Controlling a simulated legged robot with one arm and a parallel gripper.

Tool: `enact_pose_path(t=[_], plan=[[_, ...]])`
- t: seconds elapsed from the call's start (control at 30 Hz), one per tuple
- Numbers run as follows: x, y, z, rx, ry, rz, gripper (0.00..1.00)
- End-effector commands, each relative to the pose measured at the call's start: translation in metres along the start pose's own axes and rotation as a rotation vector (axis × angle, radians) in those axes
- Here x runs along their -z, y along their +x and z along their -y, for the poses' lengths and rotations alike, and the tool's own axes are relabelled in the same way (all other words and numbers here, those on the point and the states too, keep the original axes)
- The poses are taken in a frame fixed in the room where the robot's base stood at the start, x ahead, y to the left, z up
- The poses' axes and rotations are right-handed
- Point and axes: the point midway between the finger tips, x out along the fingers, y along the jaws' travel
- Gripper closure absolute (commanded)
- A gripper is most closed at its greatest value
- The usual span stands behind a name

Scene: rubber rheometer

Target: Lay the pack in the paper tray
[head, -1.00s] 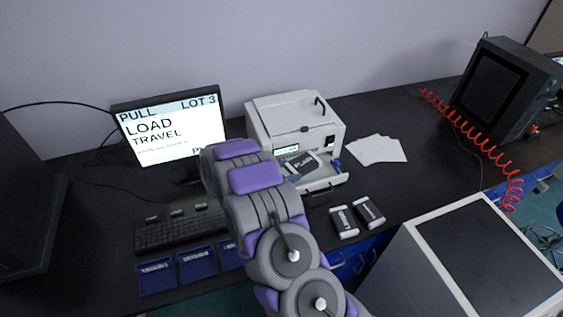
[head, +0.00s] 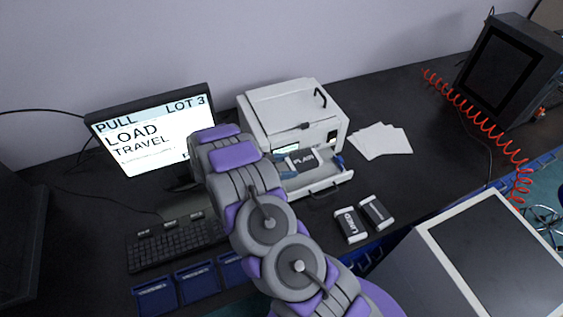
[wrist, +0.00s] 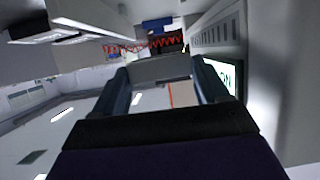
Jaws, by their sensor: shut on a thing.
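The pack (head: 303,160), dark with pale ends and a label that seems to read PLAIN, is at the open paper tray (head: 335,180) of the white printer. It appears over or inside the tray; I cannot tell whether it touches the bottom. In the wrist view my gripper (wrist: 160,72) has a finger on each side of a plain grey block, the pack's end (wrist: 162,68), and is shut on it.
Two other packs (head: 350,225) (head: 377,212) lie on the black bench right of my arm. White sheets (head: 380,140) lie right of the printer (head: 295,115). A monitor (head: 150,130), keyboard (head: 170,240) and blue bins (head: 198,281) are left. A grey cabinet (head: 490,250) stands front right.

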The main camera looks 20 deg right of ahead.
Motion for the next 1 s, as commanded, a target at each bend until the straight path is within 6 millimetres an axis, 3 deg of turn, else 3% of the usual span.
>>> enact_pose_path(t=[0.6,1.0], plan=[[-0.055,0.021,0.002,0.0,-0.002,-0.004,0.61],[-0.062,0.024,0.001,0.0,-0.001,-0.002,0.61]])
